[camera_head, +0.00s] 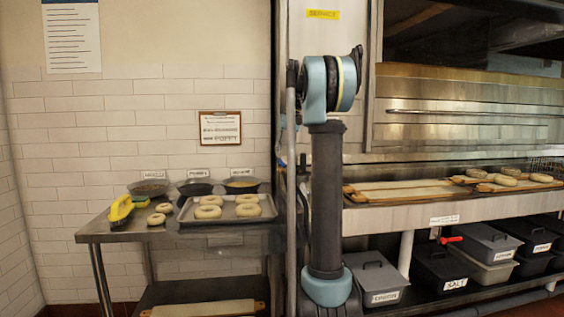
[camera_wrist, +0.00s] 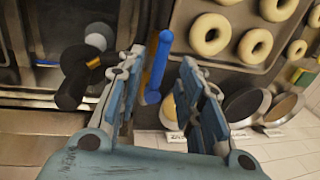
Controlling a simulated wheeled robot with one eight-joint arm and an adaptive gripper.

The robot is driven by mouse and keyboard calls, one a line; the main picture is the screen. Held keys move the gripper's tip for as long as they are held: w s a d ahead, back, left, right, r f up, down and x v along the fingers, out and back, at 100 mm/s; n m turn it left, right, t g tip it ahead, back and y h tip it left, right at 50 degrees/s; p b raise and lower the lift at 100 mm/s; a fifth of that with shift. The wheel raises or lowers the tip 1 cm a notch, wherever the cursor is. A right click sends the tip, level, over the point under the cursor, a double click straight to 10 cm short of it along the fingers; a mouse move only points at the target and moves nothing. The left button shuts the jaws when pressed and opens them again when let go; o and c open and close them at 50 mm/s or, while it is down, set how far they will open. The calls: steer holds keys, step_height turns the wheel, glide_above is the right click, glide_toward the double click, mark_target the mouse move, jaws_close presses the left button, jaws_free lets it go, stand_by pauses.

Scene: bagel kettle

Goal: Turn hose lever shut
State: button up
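A blue lever (camera_wrist: 158,66) shows in the wrist view, beside a brown upright edge. It lies in the gap between the two fingers of my gripper (camera_wrist: 160,62), nearer the left finger. The fingers are apart and I see no clear grip on the lever. Whether the left finger touches it I cannot tell. In the head view my arm stands in front of that area and hides the lever and the gripper. A black part with a yellow band (camera_wrist: 80,72) is left of the fingers in the wrist view; I cannot tell what it belongs to.
A steel table (camera_head: 105,232) at the left holds a tray of bagels (camera_head: 185,219), bowls (camera_head: 195,187) and a yellow object (camera_head: 121,208). An oven with boards (camera_head: 400,190) is at the right, above lidded bins (camera_head: 485,243). A vertical metal pipe (camera_head: 291,220) stands beside my arm.

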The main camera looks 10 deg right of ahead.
mark_target(282, 162)
steer(key=shift+a+f, duration=0.2)
steer(key=shift+f, duration=0.6)
steer(key=shift+a+f, duration=0.15)
steer(key=shift+f, duration=0.65)
jaws_close()
